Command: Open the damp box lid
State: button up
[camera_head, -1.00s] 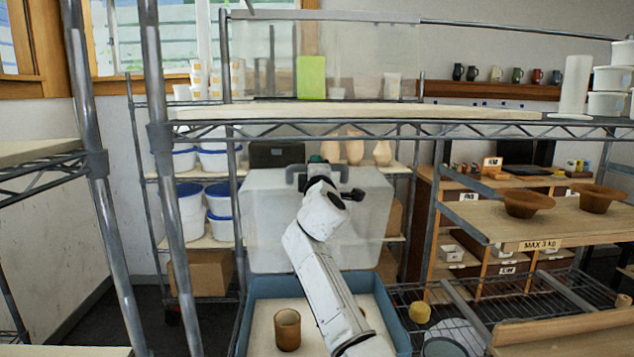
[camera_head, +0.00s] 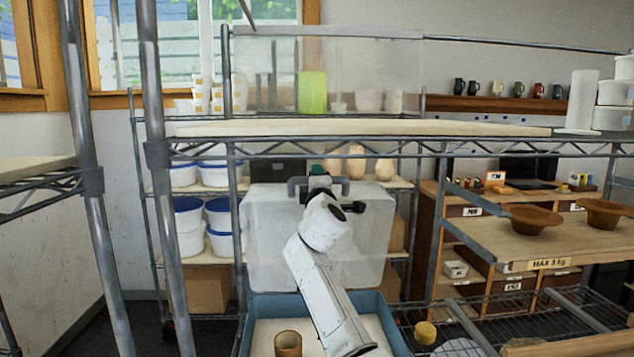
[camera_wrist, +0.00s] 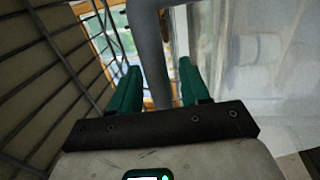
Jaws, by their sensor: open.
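The damp box is a blue tray (camera_head: 258,304) with a pale inside, low in the centre of the head view. Its large translucent lid (camera_head: 268,235) stands upright at the back of the tray, clear of the opening. A grey handle (camera_head: 297,184) sits at the lid's top edge. My gripper (camera_head: 317,172) is at that handle. In the wrist view, my gripper's green fingers (camera_wrist: 160,75) are apart, with a grey bar (camera_wrist: 149,45), apparently the handle, between them. The lid fills the right side there (camera_wrist: 250,60). Finger contact with the bar cannot be told.
A brown cup (camera_head: 288,344) stands in the tray. A metal rack with a pale shelf (camera_head: 350,128) crosses above the lid, and a rack post (camera_head: 158,160) stands at left. White tubs (camera_head: 188,215) are behind left. Brown bowls (camera_head: 530,217) sit on the right shelf.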

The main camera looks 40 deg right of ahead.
jog(key=v, duration=1)
jog(key=shift+s+a+b, duration=0.25)
jog(key=shift+a+b, duration=0.05)
jog(key=shift+b, duration=0.05)
jog(key=shift+f, duration=0.1)
jog(key=s+a+f+m+g+y, duration=0.25)
jog(key=s+f, duration=0.25)
jog(key=f, duration=0.5)
jog(key=s+a+f+m+g+y, duration=0.2)
jog(key=s+a+f, duration=0.25)
jog(key=f, duration=0.55)
jog(key=s+a+f+m+g+y, duration=0.25)
jog(key=s+f, duration=0.25)
jog(key=f, duration=0.5)
jog(key=s+a+f+m+g+y, duration=0.1)
jog(key=s+a+f+g, duration=0.1)
jog(key=s+f, duration=0.4)
jog(key=s+a+f+m+g+y, duration=0.1)
jog(key=s+f, duration=0.5)
jog(key=s, duration=0.9)
jog(key=s+a+f+m+g+y, duration=0.2)
jog(key=s+a+f+g, duration=0.2)
jog(key=s, duration=0.6)
jog(key=shift+s+a+f+m+g, duration=0.25)
jog(key=shift+f+m+g, duration=0.15)
jog(key=shift+f+g, duration=0.5)
